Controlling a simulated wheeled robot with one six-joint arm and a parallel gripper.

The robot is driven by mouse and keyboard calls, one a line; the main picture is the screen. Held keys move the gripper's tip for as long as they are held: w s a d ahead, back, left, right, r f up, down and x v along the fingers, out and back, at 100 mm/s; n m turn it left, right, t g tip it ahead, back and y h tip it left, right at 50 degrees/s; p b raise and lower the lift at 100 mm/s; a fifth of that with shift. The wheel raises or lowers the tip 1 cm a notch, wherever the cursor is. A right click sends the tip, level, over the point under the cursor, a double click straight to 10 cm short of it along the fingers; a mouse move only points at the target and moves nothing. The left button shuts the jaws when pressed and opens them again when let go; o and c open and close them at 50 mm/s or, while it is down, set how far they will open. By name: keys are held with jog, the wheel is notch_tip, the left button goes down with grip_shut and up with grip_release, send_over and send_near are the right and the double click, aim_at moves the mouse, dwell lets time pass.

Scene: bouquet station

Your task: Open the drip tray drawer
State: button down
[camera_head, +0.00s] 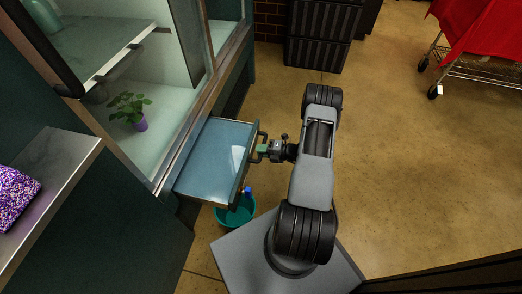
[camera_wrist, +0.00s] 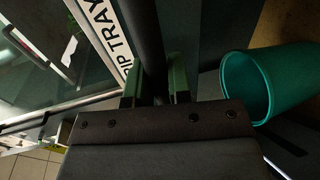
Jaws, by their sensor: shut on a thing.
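The drip tray drawer (camera_head: 217,160) is a blue-topped drawer that stands well out from the teal cabinet in the head view. A dark bar handle (camera_head: 252,155) runs along its front edge. My gripper (camera_head: 264,150) is at this handle and shut on it. In the wrist view, the dark handle bar (camera_wrist: 147,40) passes between the green fingers of my gripper (camera_wrist: 157,85). A white label (camera_wrist: 104,30) with "DRIP TRAY" lettering, partly hidden, shows beside the bar. The inside end of the drawer is hidden by the cabinet edge.
A teal bucket (camera_head: 236,212) stands on the floor under the drawer's near front corner; it also shows in the wrist view (camera_wrist: 268,82). A potted plant (camera_head: 130,110) sits inside the cabinet. Dark crates (camera_head: 322,35) stand at the back.

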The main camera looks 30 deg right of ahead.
jog(key=c, duration=1.1)
grip_release()
jog(key=shift+o, duration=0.2)
jog(key=p+v, duration=0.3)
jog(key=v, duration=1)
jog(key=shift+s+d, duration=0.25)
jog(key=shift+s, duration=0.05)
jog(key=w+a+r+n+g+h+p, duration=0.1)
jog(key=a+r+n+g+p, duration=0.3)
jog(key=r+n, duration=0.5)
jog(key=w+a+r+n+g+h+p, duration=0.1)
jog(key=a+r+n+g+p, duration=0.3)
jog(key=r, duration=0.9)
jog(key=w+a+r+n+g+h+p, duration=0.1)
jog(key=a+r+n+g+p, duration=0.1)
jog(key=a+r+n+p, duration=0.6)
jog(key=s+a+r+n+t+h+p, duration=0.1)
jog(key=s+a+r+n+h+p, duration=0.1)
jog(key=r+n, duration=0.6)
jog(key=s+a+r+n+t+h+p, duration=0.1)
jog(key=r+n+p, duration=0.5)
jog(key=r, duration=0.6)
jog(key=s+a+r+n+t+h+p, duration=0.1)
jog(key=s+a+r+n+h+p, duration=0.3)
jog(key=r+n, duration=0.5)
notch_tip(320, 180, up, 2)
jog(key=shift+s+r+n+h, duration=0.15)
jog(key=shift+s+n+h, duration=0.25)
jog(key=shift+s+h, duration=0.45)
